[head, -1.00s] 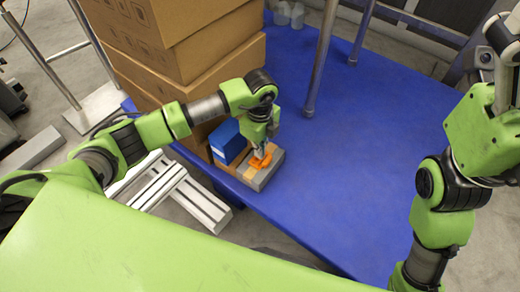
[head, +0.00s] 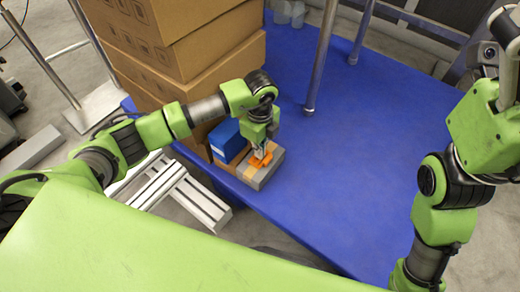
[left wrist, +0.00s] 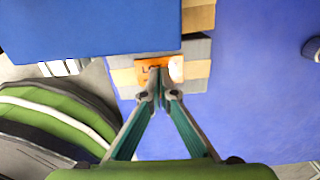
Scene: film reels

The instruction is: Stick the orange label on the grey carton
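The grey carton (head: 267,176) lies flat near the front edge of the blue table, with a tan tape band across its top. It also shows in the left wrist view (left wrist: 196,49). The orange label (head: 263,161) is at the carton's top, over the tape. In the left wrist view the label (left wrist: 144,72) sits right at the fingertips, with a pale patch at its right end. My left gripper (left wrist: 158,72) points down at the carton, its fingers nearly together on the label. Whether the label's whole underside touches the carton cannot be told. My right gripper is out of view.
A blue box (head: 226,140) stands just left of the carton, close to my left gripper. Stacked brown cartons (head: 180,50) rise behind it. Metal posts (head: 321,60) stand toward the back. The blue table (head: 350,150) is clear to the right.

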